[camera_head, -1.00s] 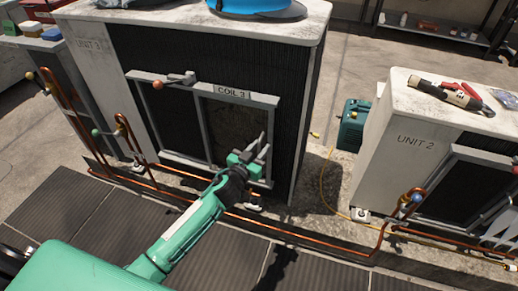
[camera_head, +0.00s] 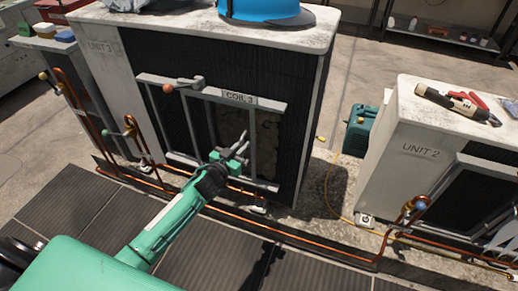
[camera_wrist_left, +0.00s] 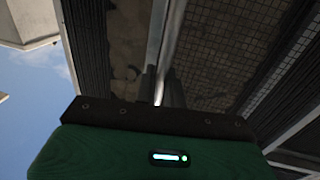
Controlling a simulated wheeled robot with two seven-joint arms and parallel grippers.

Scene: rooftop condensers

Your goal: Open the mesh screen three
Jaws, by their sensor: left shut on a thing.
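Mesh screen three (camera_head: 230,124) is a framed sliding panel on the front of the unit 3 condenser, under the "COIL 3" label (camera_head: 238,98). My left gripper (camera_head: 238,150) is shut on an upright bar at the screen's edge. In the left wrist view, the mesh (camera_wrist_left: 222,48) lies to the right of the fingers (camera_wrist_left: 163,90). Bare, dirty brown coil (camera_wrist_left: 122,45) shows to their left. In the head view, a strip of tan coil (camera_head: 267,135) is uncovered at the right. My right gripper is not in view.
A latch lever with a red knob (camera_head: 168,88) sits on the top rail. Copper pipes (camera_head: 270,232) run along the unit's foot. A blue hard hat (camera_head: 262,10) rests on top. Unit 2 (camera_head: 415,150) stands at the right, with a green case (camera_head: 360,130) between.

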